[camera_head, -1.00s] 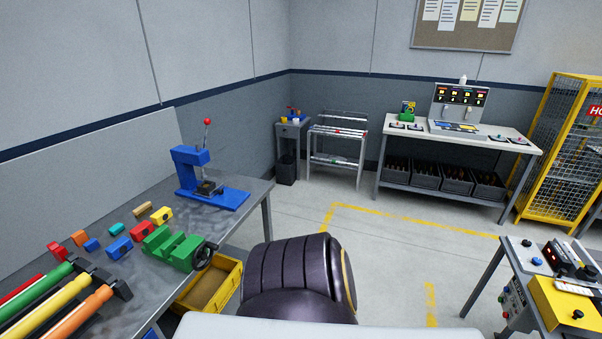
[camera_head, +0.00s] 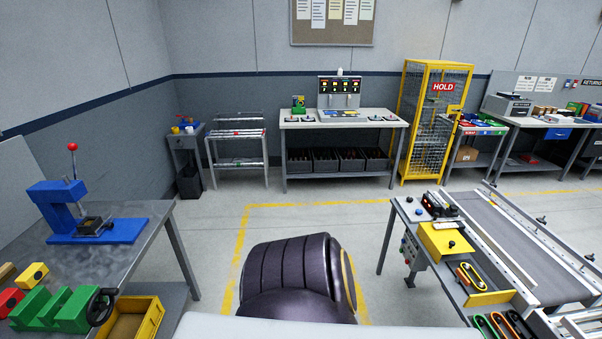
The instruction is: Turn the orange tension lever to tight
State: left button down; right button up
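I cannot make out an orange tension lever in this view. A conveyor (camera_head: 515,240) stands at the right. At its near left end are a yellow cover (camera_head: 445,240) with a black knob and a control box with a small red display (camera_head: 437,204). A yellow loop-shaped part (camera_head: 472,276) lies in front of the cover. Several coloured loops, green, orange and dark, lie at the bottom edge, partly cut off. Neither of my grippers is in view.
At left, a metal bench (camera_head: 150,240) carries a blue press (camera_head: 60,212) and a green vise (camera_head: 55,309). A yellow bin (camera_head: 150,320) sits below. A grey workbench (camera_head: 340,119) and yellow HOLD cage (camera_head: 430,130) stand behind. Floor (camera_head: 290,215) between is clear.

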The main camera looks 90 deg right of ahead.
aim_at(460, 276)
jog(key=j+z, duration=0.15)
jog(key=z, duration=4.1)
